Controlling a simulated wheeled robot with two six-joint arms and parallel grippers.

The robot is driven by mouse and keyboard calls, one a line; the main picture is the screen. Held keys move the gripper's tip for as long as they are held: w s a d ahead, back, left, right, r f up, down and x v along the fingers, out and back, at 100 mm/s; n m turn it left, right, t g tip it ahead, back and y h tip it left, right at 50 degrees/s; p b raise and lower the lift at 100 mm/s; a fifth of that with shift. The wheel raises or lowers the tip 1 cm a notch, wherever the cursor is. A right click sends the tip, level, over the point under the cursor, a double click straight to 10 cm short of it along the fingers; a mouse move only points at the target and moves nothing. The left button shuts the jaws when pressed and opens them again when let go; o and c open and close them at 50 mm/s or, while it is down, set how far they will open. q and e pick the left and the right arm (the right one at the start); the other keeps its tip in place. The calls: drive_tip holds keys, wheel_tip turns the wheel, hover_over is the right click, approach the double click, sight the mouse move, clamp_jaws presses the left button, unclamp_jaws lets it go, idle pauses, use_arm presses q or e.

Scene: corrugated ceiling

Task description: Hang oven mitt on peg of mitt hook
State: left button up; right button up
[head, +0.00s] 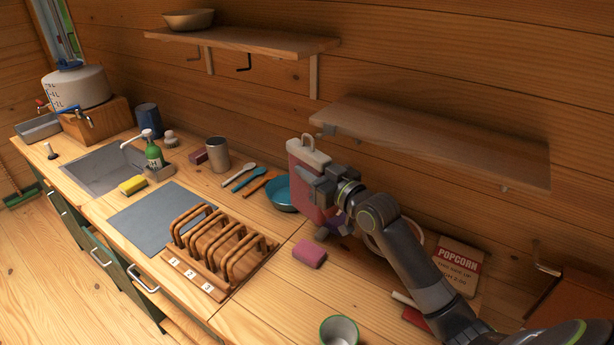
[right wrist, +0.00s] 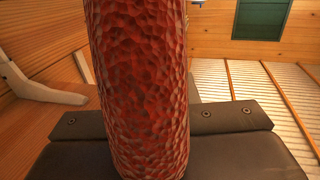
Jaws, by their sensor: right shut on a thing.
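My right gripper (head: 322,190) is shut on the oven mitt (head: 300,160), a red, upright piece with a pale top and loop. It is held above the counter, just left of the lower shelf. In the right wrist view the mitt's dimpled red surface (right wrist: 140,90) stands between the dark jaws. A black hook (head: 243,64) and a brown hook (head: 194,54) show under the upper shelf. A metal peg (head: 546,269) sticks out on the wall at far right. I cannot tell which of these is the mitt hook. My left gripper is not in view.
The upper shelf (head: 240,42) holds a bowl (head: 189,19). The lower shelf (head: 430,140) is bare and close to my right arm. Below are a wooden rack (head: 220,250), a blue pan (head: 283,194), a pink block (head: 309,253), a cup (head: 339,331) and a popcorn box (head: 458,266).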

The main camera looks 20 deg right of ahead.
drive_tip(key=shift+w+d, duration=0.1)
drive_tip(key=shift+d, duration=0.25)
drive_tip(key=shift+w+d+b, duration=0.1)
drive_tip(key=shift+d+b, duration=0.1)
drive_tip(key=shift+b, duration=0.1)
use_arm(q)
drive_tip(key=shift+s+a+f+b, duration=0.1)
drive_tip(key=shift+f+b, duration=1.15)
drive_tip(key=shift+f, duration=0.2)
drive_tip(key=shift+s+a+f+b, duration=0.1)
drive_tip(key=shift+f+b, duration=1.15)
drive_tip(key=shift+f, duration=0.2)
use_arm(e)
drive_tip(key=shift+w+d+f, duration=0.2)
drive_tip(key=shift+w+d, duration=0.25)
drive_tip(key=shift+d, duration=0.35)
drive_tip(key=shift+w+d+f, duration=0.25)
drive_tip(key=shift+w+d, duration=0.25)
drive_tip(key=shift+d, duration=0.25)
drive_tip(key=shift+w+d+f, duration=0.2)
drive_tip(key=shift+w+d, duration=0.25)
drive_tip(key=shift+d, duration=0.35)
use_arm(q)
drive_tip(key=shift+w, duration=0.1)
use_arm(e)
drive_tip(key=o, duration=1.1)
drive_tip(key=shift+s, duration=0.1)
